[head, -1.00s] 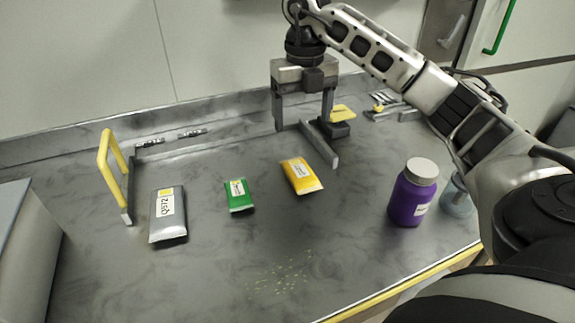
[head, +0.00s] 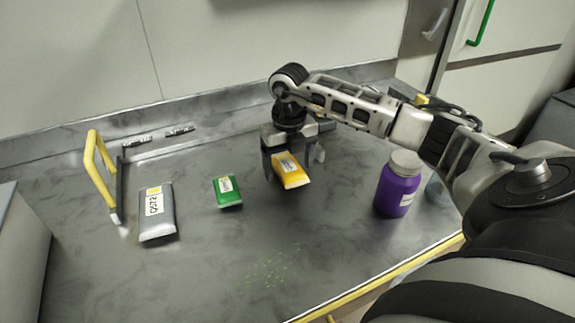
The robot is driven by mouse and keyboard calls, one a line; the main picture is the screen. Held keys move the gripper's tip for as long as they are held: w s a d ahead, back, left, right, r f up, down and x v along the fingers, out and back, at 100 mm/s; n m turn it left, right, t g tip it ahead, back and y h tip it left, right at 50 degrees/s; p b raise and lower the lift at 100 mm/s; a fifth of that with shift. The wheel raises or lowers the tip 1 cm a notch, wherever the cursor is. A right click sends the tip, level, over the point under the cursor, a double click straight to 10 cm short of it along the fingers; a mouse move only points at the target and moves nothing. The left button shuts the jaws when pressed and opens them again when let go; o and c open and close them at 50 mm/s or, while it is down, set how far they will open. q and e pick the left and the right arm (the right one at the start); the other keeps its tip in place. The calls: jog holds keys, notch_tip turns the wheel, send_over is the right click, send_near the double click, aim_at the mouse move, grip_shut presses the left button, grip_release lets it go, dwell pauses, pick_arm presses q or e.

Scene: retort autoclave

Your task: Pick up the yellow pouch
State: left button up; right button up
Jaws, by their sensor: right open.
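The yellow pouch (head: 291,171) lies on the grey marbled counter right of the middle, with a white label on its upper part. My right gripper (head: 291,165) is down at the pouch, open, its fingers on the left and right of it. My left gripper is not in view.
A green pouch (head: 228,191) and a grey pouch (head: 157,213) lie to the left. A purple bottle (head: 398,186) with a grey cap stands to the right, below my right arm. A yellow handle (head: 99,170) stands at the far left. The front of the counter (head: 200,270) is mostly clear.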

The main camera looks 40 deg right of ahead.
jog(key=c, duration=1.1)
jog(key=shift+r, duration=0.1)
